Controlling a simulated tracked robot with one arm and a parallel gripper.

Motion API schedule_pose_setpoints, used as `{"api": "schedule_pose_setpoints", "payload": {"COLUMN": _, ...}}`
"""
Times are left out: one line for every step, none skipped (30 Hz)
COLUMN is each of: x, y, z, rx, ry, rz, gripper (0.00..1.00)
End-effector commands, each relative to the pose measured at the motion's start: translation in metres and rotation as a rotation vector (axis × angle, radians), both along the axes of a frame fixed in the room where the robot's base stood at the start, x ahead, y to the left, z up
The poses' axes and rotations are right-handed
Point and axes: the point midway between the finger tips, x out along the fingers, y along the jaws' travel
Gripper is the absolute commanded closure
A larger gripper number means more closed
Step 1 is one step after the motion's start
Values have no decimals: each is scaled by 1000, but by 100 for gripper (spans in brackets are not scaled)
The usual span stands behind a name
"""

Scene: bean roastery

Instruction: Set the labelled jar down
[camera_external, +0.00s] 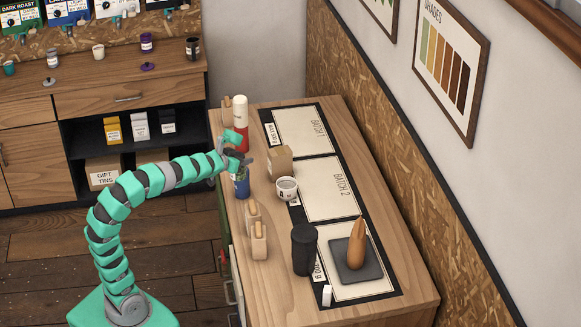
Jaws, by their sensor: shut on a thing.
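My gripper (243,161) is at the left edge of the wooden counter, pointing down, with its fingers closed at the top of a small blue jar (242,188). The jar looks upright, with a lighter patch near its top that may be a label. The fingers partly hide its upper part. I cannot tell whether its base touches the counter (275,275) or hangs just above it. A white cup-like container (287,190) with a dark-marked label stands to the right of the jar, apart from it.
A red and white bottle (241,115) stands close behind my gripper. A tan block (279,161) and wooden-looking pieces (259,241) stand nearby. A dark cylinder (304,250) and a brown pointed object (357,246) on a dark slab are in front. The Batch 2 panel (335,190) is mostly bare.

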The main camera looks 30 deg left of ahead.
Motion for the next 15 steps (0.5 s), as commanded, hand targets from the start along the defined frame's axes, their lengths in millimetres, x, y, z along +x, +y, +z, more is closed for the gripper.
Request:
{"api": "schedule_pose_setpoints", "payload": {"x": 7, "y": 14, "z": 1, "rx": -1, "ry": -1, "rz": 19, "gripper": 82}}
{"api": "schedule_pose_setpoints", "payload": {"x": 10, "y": 21, "z": 1, "rx": -1, "ry": -2, "rz": 27, "gripper": 82}}
{"api": "schedule_pose_setpoints", "payload": {"x": 13, "y": 29, "z": 2, "rx": -1, "ry": -3, "rz": 37, "gripper": 82}}
{"api": "schedule_pose_setpoints", "payload": {"x": 16, "y": 35, "z": 2, "rx": -1, "ry": -3, "rz": 44, "gripper": 82}}
{"api": "schedule_pose_setpoints", "payload": {"x": 18, "y": 40, "z": 2, "rx": -2, "ry": -4, "rz": 50, "gripper": 82}}
{"api": "schedule_pose_setpoints", "payload": {"x": 20, "y": 46, "z": 2, "rx": -3, "ry": -4, "rz": 56, "gripper": 82}}
{"api": "schedule_pose_setpoints", "payload": {"x": 22, "y": 49, "z": 2, "rx": -3, "ry": -4, "rz": 62, "gripper": 82}}
{"api": "schedule_pose_setpoints", "payload": {"x": 23, "y": 53, "z": 2, "rx": -2, "ry": -4, "rz": 66, "gripper": 82}}
{"api": "schedule_pose_setpoints", "payload": {"x": 24, "y": 56, "z": 2, "rx": -2, "ry": -4, "rz": 70, "gripper": 82}}
{"api": "schedule_pose_setpoints", "payload": {"x": 25, "y": 58, "z": 2, "rx": -2, "ry": -4, "rz": 72, "gripper": 82}}
{"api": "schedule_pose_setpoints", "payload": {"x": 26, "y": 60, "z": 2, "rx": -1, "ry": -4, "rz": 74, "gripper": 82}}
{"api": "schedule_pose_setpoints", "payload": {"x": 26, "y": 62, "z": 2, "rx": -1, "ry": -4, "rz": 75, "gripper": 82}}
{"api": "schedule_pose_setpoints", "payload": {"x": 27, "y": 62, "z": 2, "rx": 0, "ry": -4, "rz": 76, "gripper": 82}}
{"api": "schedule_pose_setpoints", "payload": {"x": 27, "y": 63, "z": 1, "rx": -1, "ry": -4, "rz": 77, "gripper": 82}}
{"api": "schedule_pose_setpoints", "payload": {"x": 27, "y": 63, "z": 1, "rx": -1, "ry": -4, "rz": 77, "gripper": 82}}
